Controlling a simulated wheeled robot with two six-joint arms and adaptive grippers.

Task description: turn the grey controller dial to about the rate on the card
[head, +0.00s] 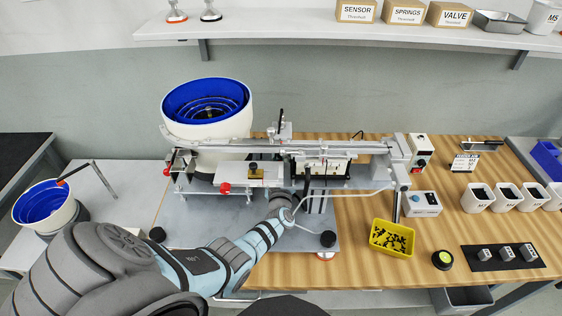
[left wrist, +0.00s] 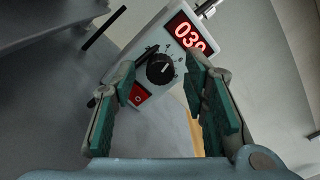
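In the left wrist view a pale grey controller box (left wrist: 150,42) carries a black round dial (left wrist: 160,69) with a light pointer mark and a printed scale around it. Its red display (left wrist: 187,32) reads about 030, partly cut by my finger. A red switch (left wrist: 138,95) sits below the dial. My left gripper (left wrist: 162,70) is open, its green-padded fingers on either side of the dial in the picture, with no visible contact. In the head view my left gripper (head: 306,186) reaches in under the gantry. A printed card (head: 465,162) stands on the table; its numbers are too small to read.
The gantry rail (head: 350,148) crosses above my gripper. A white bowl feeder (head: 207,105) stands behind. A yellow tray of screws (head: 392,238), a box with a blue face (head: 421,204) and a box with a red switch (head: 420,150) stand to the right.

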